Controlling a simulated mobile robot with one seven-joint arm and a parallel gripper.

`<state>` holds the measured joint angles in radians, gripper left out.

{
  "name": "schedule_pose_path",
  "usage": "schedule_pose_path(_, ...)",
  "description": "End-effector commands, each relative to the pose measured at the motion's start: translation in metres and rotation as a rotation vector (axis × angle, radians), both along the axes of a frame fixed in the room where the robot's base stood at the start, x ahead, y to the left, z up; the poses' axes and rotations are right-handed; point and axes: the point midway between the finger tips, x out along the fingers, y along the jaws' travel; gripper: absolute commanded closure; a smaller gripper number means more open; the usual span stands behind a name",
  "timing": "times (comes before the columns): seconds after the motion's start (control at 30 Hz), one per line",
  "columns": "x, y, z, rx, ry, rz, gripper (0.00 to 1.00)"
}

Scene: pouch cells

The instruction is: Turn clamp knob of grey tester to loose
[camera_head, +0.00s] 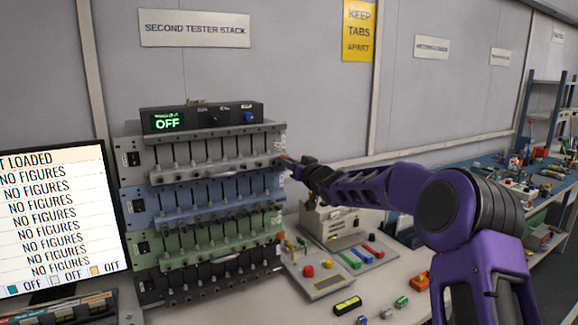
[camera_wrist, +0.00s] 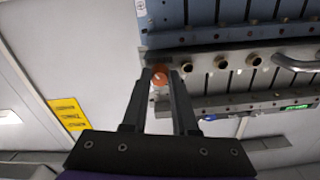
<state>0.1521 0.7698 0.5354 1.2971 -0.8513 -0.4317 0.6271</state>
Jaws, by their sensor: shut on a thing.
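The grey tester (camera_head: 205,160) is the top tier of a stack at the centre of the head view, above a blue tier. In the wrist view its grey face (camera_wrist: 205,68) has a row of round fittings and a bar handle. An orange-red round knob (camera_wrist: 158,79) sits at the end of that row. My gripper (camera_head: 288,163) reaches in from the right to the right end of the grey tester. In the wrist view my gripper (camera_wrist: 160,74) has its two fingertips on either side of the knob, shut on it. The knob's setting cannot be read.
A blue tier (camera_head: 205,197), a green tier (camera_head: 170,262) and a black tier lie below the grey one. A black box (camera_head: 200,117) showing OFF sits on top. A monitor (camera_head: 55,215) stands at left. A panel with coloured buttons (camera_head: 340,266) is on the bench below my arm.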

Motion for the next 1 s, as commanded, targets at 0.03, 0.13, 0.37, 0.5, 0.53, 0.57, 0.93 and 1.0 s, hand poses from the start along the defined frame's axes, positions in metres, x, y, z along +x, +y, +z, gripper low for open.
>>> schedule_pose_path(0.03,-0.0003,0.0010,-0.0009,-0.037,-0.027,0.001,1.00)
schedule_pose_path(0.13,0.0000,0.0003,-0.0013,-0.116,-0.080,0.000,1.00)
schedule_pose_path(0.37,0.0000,0.0001,-0.0014,-0.298,-0.202,0.001,1.00)
schedule_pose_path(0.5,0.0000,0.0005,-0.0018,-0.408,-0.277,0.001,1.00)
schedule_pose_path(0.53,0.0001,0.0003,-0.0019,-0.432,-0.293,0.001,1.00)
schedule_pose_path(0.57,0.0002,0.0000,-0.0020,-0.455,-0.309,0.001,1.00)
schedule_pose_path(0.93,0.0005,-0.0004,-0.0021,-0.747,-0.504,0.000,1.00)
schedule_pose_path(1.0,0.0005,-0.0005,-0.0021,-0.802,-0.542,0.000,1.00)
